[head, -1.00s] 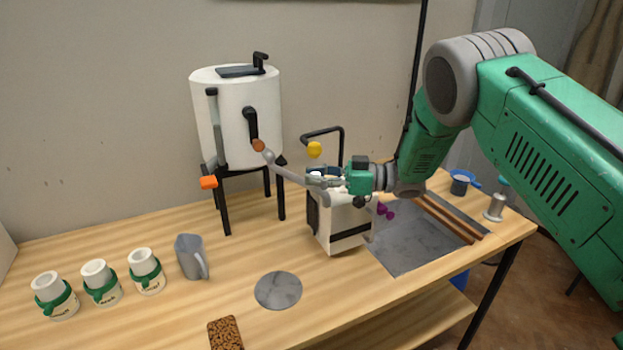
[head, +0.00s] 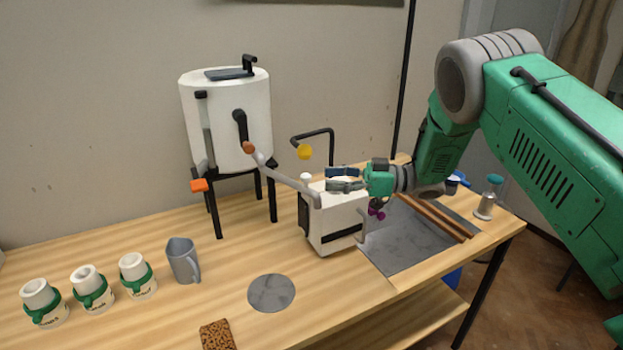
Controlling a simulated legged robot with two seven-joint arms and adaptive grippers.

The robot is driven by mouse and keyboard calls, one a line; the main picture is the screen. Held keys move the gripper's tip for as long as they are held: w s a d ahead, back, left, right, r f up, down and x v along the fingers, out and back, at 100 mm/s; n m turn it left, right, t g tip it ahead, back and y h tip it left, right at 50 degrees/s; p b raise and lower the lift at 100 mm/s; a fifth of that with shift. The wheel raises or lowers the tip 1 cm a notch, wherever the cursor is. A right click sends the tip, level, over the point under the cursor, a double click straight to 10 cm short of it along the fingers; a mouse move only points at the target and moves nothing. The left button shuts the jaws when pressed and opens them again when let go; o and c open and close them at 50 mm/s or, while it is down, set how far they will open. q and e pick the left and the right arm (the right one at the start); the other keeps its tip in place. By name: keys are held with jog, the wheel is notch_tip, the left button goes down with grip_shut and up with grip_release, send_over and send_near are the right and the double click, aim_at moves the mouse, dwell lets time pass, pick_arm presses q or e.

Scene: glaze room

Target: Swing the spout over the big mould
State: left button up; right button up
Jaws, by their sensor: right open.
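The white tank (head: 228,122) stands on a black stand at the back. Its grey spout (head: 285,177) runs from near the orange-ended black lever (head: 241,128) to the right, its bent tip in front of the left part of the big mould's top. The big mould (head: 338,222) is a white block with a black band. I cannot tell exactly how the tip lines up with its opening. My right gripper (head: 335,179) is open, above the mould's top, just right of the spout tip and apparently apart from it. My left gripper is not in view.
Several small white moulds with green bands (head: 92,288) stand at the left, beside a grey jug (head: 183,260). A grey disc (head: 271,292) and a brown speckled block (head: 216,335) lie in front. A yellow-ended black bent rod (head: 318,134) rises behind the mould.

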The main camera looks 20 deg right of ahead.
jog(key=v, duration=0.6)
